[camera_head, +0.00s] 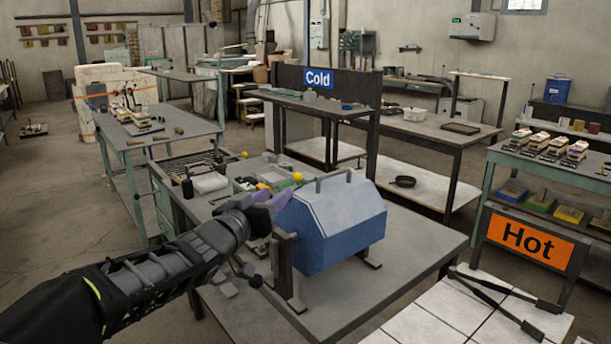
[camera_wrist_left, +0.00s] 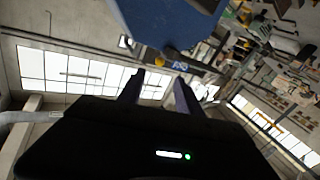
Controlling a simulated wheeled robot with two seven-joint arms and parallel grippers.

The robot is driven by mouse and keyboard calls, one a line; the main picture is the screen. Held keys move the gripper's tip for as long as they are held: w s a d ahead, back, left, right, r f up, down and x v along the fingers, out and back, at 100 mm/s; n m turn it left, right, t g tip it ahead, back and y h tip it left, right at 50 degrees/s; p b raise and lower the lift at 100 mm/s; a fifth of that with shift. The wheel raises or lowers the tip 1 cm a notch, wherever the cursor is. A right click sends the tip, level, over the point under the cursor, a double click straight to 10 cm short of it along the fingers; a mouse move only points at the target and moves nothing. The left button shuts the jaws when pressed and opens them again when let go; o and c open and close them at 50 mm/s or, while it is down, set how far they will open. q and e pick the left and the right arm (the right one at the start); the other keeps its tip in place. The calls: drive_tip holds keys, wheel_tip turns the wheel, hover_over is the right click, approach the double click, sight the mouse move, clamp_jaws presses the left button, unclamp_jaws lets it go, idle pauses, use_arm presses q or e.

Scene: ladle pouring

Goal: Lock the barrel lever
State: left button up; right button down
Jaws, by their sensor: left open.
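The blue barrel (camera_head: 335,225) is a many-sided drum with a grey top handle, held on a dark stand on the grey table. A yellow ball knob (camera_head: 298,177) shows just behind its upper left edge; I cannot tell for certain that it belongs to the lever. My left gripper (camera_head: 276,200) is open at the barrel's left end, its purple fingers near that knob. In the left wrist view, the blue barrel (camera_wrist_left: 175,20) is above the open fingers (camera_wrist_left: 160,84), and a yellow knob (camera_wrist_left: 158,61) lies just beyond the fingertips. My right gripper is not in view.
Small parts and a white block (camera_head: 210,183) lie on the table behind my left arm. Another yellow knob (camera_head: 244,155) is farther back. A white tiled surface (camera_head: 455,305) with black-handled tools is at the lower right, by the Hot sign (camera_head: 530,241). The table right of the barrel is clear.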

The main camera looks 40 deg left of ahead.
sight(296, 179)
use_arm(q)
drive_tip(key=w, duration=0.4)
drive_tip(key=w+a, duration=0.1)
drive_tip(key=w, duration=0.3)
drive_tip(key=w+a+p, duration=0.1)
drive_tip(key=w, duration=0.3)
drive_tip(key=shift+c, duration=0.2)
clamp_jaws()
idle(0.4)
